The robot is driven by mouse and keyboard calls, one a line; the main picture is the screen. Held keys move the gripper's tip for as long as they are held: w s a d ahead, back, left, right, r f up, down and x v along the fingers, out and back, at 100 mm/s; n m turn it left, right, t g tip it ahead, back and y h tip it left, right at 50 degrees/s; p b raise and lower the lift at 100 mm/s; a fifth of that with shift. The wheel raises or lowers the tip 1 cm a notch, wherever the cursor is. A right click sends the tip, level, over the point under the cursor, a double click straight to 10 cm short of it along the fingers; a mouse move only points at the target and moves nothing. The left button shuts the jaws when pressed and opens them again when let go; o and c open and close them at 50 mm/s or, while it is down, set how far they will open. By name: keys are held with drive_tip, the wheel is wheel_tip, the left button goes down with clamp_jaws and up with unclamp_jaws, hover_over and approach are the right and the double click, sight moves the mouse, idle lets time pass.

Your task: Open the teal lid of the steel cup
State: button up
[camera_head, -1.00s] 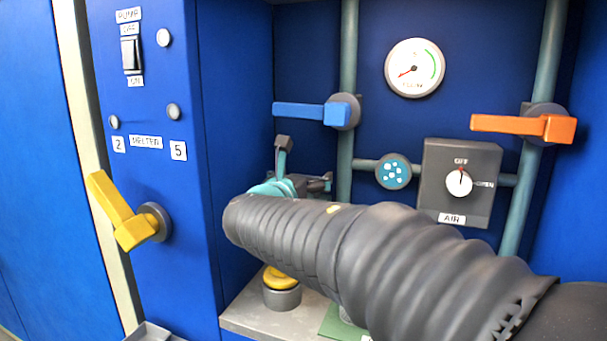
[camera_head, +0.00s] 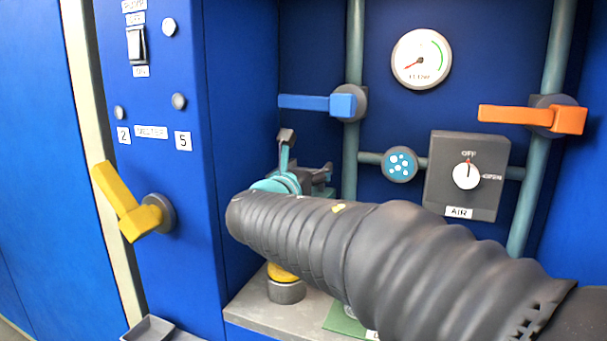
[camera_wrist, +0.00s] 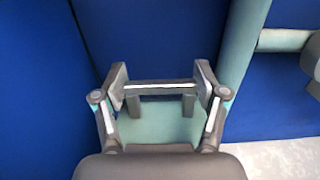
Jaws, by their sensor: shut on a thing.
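In the wrist view, my gripper (camera_wrist: 162,80) has a finger on each side of a dark bar with a pale line along its edge. A flat teal surface, which looks like the teal lid (camera_wrist: 160,132), lies between the fingers below the bar. The fingers are shut on this part. In the head view, my gripper (camera_head: 305,160) points into the recess, beyond my dark ribbed arm. My arm hides most of the area around it. The steel cup cannot be made out in either view.
A yellow-topped grey button (camera_head: 286,290) stands on the pale shelf (camera_head: 245,312) below my arm. A blue lever (camera_head: 318,103), an orange lever (camera_head: 531,117) and the AIR box (camera_head: 467,175) are on the back wall. A yellow lever (camera_head: 128,205) sticks out at the left.

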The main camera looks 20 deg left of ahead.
drive_tip(key=shift+s+f+b, duration=0.25)
drive_tip(key=shift+s+b, duration=0.1)
drive_tip(key=shift+b, duration=0.1)
drive_tip(key=shift+s+a+r+t, duration=0.15)
drive_tip(key=shift+s+r, duration=0.1)
drive_tip(key=shift+s, duration=0.25)
drive_tip(key=shift+s+r+t, duration=0.15)
drive_tip(key=shift+s+r, duration=0.1)
drive_tip(key=shift+s, duration=0.25)
drive_tip(key=o, duration=1.7)
drive_tip(key=s+f, duration=0.1)
drive_tip(key=s, duration=1)
drive_tip(key=shift+s+a+f, duration=0.15)
drive_tip(key=shift+s+a, duration=0.25)
drive_tip(key=shift+a, duration=0.05)
